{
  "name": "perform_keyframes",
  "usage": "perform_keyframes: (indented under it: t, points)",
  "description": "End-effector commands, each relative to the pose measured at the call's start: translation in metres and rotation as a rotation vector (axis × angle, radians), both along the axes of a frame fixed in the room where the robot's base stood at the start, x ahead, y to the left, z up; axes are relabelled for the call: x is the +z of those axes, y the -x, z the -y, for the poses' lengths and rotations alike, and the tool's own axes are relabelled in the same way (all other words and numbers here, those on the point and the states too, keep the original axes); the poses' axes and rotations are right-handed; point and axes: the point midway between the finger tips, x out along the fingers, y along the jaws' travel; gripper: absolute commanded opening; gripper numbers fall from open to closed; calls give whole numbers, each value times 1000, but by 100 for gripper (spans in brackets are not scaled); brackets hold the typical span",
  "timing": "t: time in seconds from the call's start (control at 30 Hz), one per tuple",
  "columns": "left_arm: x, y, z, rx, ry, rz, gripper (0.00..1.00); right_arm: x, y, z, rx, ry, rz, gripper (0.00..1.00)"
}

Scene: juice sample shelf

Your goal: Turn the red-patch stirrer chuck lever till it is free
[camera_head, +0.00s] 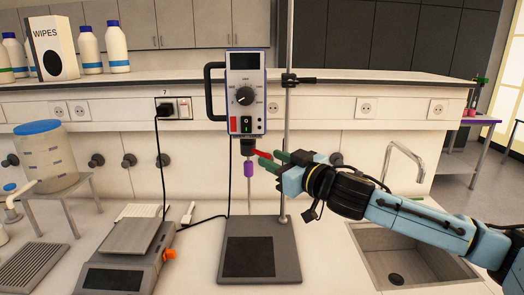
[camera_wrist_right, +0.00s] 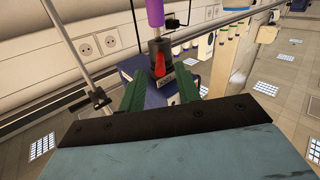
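The overhead stirrer (camera_head: 246,80) is clamped to a stand rod and has a red patch (camera_head: 233,124) on its lower left front. Under it is a black chuck (camera_head: 248,147) with a red lever (camera_head: 263,154) pointing right. In the right wrist view the chuck (camera_wrist_right: 160,46) and lever (camera_wrist_right: 159,62) appear upside down. My right gripper (camera_head: 276,162), with green fingers, comes from the right beside the lever. In the wrist view its fingers (camera_wrist_right: 161,92) are apart, with the lever between their tips; contact is unclear. My left gripper is not in view.
A purple piece (camera_head: 248,169) sits on the shaft below the chuck. The stand rod (camera_head: 286,120) rises close to my right fingers. A balance (camera_head: 130,250) stands left of the stand base (camera_head: 258,240), and a sink (camera_head: 400,262) lies to the right.

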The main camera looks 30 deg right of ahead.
Motion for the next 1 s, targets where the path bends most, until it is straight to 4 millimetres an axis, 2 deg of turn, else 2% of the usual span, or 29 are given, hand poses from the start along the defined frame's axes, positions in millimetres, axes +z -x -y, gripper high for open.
perform_keyframes:
  t: [0.2,0.4,0.8,1.0]
  points:
    - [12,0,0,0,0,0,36,3,-26,-4,0,-2,2,33]
    - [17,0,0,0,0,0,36,2,-42,-6,-1,0,1,33]
    - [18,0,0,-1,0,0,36,0,-47,-7,1,1,0,33]
    - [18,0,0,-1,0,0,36,0,-47,-7,1,1,0,8]
